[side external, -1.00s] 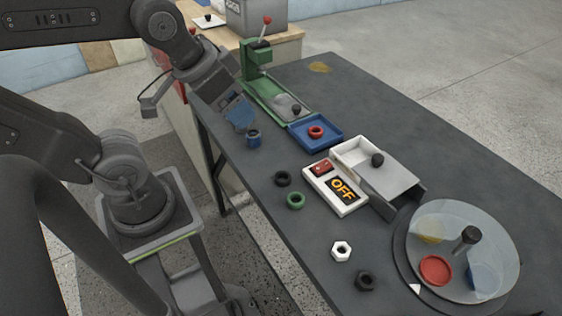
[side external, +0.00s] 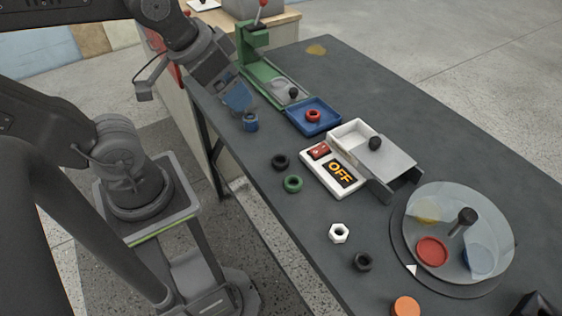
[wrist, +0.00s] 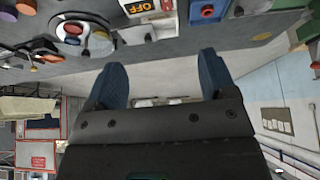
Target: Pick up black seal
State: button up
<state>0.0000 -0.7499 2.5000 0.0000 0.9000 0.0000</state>
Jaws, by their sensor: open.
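The black seal, a small black ring (side external: 281,161), lies flat on the dark table near its front edge, beside a green ring (side external: 292,184). My gripper (side external: 241,104) has blue fingers and is up and left of the black ring in the side view, close above a blue ring-like piece (side external: 250,122). In the wrist view my gripper (wrist: 160,64) has its two blue fingers wide apart with nothing between them. The black ring is too small to make out surely there.
A white OFF panel (side external: 344,187) stands right of the rings. Behind are a blue tray (side external: 297,123) with a red ring (side external: 313,116), an open white box (side external: 343,137) and a green press (side external: 250,59). A white nut (side external: 339,233), a dark nut (side external: 362,262) and a glass-topped turntable (side external: 401,237) are nearer.

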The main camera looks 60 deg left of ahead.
jog(key=n+g, duration=0.6)
jog(key=n, duration=1.3)
send_over(280, 160)
notch_tip(280, 160, down, 16)
jog(key=f, duration=0.8)
jog(key=shift+w+d+f, duration=0.1)
jog(key=shift+w+d, duration=0.1)
jog(key=shift+d, duration=0.05)
jog(key=shift+s+a+f, duration=0.1)
jog(key=shift+a+f, duration=0.05)
jog(key=shift+f, duration=1.2)
jog(key=shift+s+a+f, duration=0.1)
jog(key=shift+f, duration=1.25)
jog(key=c, duration=1)
jog(key=shift+r, duration=0.1)
